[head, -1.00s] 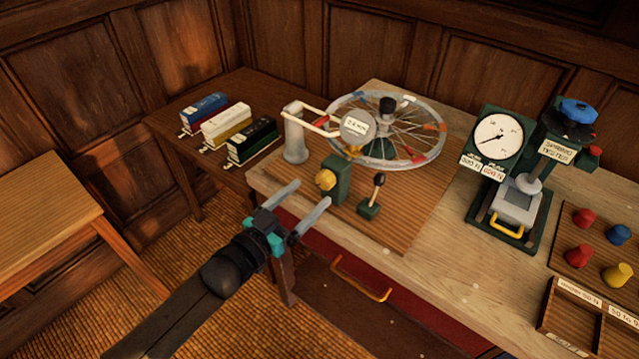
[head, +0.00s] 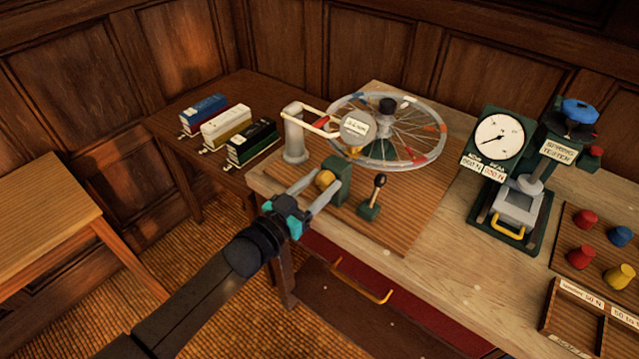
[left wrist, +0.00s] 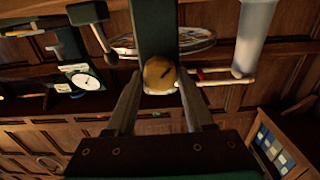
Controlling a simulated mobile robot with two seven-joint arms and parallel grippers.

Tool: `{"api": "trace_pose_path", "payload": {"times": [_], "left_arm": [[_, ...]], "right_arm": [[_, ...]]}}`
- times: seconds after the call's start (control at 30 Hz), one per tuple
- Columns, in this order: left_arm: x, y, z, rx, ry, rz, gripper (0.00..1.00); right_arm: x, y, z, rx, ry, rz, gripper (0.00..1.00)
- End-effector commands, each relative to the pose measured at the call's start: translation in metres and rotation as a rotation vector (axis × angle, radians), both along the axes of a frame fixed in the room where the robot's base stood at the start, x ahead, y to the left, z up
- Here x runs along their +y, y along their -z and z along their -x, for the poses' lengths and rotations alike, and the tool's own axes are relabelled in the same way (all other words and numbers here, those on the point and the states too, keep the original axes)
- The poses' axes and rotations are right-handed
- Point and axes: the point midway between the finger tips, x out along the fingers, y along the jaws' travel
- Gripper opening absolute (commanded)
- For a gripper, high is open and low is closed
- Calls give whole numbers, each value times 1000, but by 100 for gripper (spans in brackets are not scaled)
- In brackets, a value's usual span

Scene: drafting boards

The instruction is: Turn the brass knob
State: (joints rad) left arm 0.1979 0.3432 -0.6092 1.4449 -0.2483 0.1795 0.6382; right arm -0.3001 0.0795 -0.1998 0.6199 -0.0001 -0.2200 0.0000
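The brass knob (head: 326,179) sits on the side of a small dark green block (head: 341,179) on the wooden board. My left gripper (head: 322,183) is open, with one finger on each side of the knob. In the left wrist view its two fingertips (left wrist: 159,80) flank the knob, with a small gap showing at the sides. Whether either finger touches it I cannot tell. My right gripper is not in view.
A lever with a dark ball top (head: 379,181) stands just right of the block. A grey post (head: 294,138) with an arm and labelled disc stands behind, beside a spoked wheel (head: 420,118). A spring tester (head: 515,213) is at the right. A yellow drawer handle (head: 360,283) sits below.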

Motion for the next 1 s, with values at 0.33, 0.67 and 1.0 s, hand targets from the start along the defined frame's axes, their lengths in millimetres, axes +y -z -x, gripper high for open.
{"api": "trace_pose_path", "payload": {"times": [0.33, 0.67, 1.0], "left_arm": [[0, 0, 0, 0, 0, 0, 12], [0, 0, 0, -4, 0, -8, 0], [0, 0, 1, -89, -1, -124, 0]], "right_arm": [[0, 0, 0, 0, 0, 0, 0], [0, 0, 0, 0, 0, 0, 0], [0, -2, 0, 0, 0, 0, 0]]}}
